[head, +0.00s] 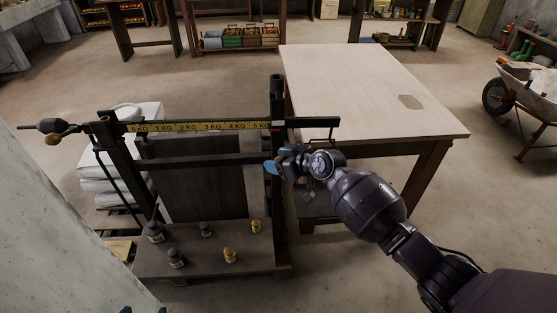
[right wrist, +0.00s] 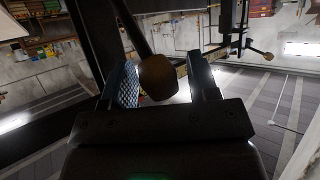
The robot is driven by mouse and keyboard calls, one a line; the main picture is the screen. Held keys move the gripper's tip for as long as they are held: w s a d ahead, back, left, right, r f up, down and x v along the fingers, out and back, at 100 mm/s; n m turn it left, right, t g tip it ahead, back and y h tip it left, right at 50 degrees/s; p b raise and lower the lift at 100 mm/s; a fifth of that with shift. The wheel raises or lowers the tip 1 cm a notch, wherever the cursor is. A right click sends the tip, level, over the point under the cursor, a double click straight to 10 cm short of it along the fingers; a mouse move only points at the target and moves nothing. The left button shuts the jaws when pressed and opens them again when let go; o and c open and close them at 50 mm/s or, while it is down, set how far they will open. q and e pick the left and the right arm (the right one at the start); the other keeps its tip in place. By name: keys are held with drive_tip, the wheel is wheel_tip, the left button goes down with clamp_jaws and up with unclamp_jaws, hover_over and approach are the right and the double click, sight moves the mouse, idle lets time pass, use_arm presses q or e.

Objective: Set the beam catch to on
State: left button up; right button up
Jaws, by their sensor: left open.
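The beam scale has a yellow-marked beam (head: 205,126) across a dark frame (head: 278,100). In the right wrist view, a brown rounded knob (right wrist: 158,78) on a dark lever stands between the two fingers of my right gripper (right wrist: 163,82). The knob looks nearer the left finger, with a gap on its right, so the jaws look open around it. I take this lever for the beam catch; its setting cannot be read. In the head view my right gripper (head: 274,165) is at the frame's right post and hides the knob. My left gripper (head: 143,309) shows only fingertips at the bottom edge, apart and empty.
Several small dark and brass weights (head: 229,254) stand on the scale's platform (head: 200,262). White sacks (head: 110,185) are stacked behind it at left. A wooden table (head: 370,85) stands right of the scale, close to my right arm. A wheelbarrow (head: 525,90) is at far right.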

idle(0.3)
drive_tip(key=v, duration=1)
drive_tip(key=shift+s+d+r, duration=0.2)
drive_tip(key=shift+d, duration=0.05)
drive_tip(key=shift+c, duration=0.3)
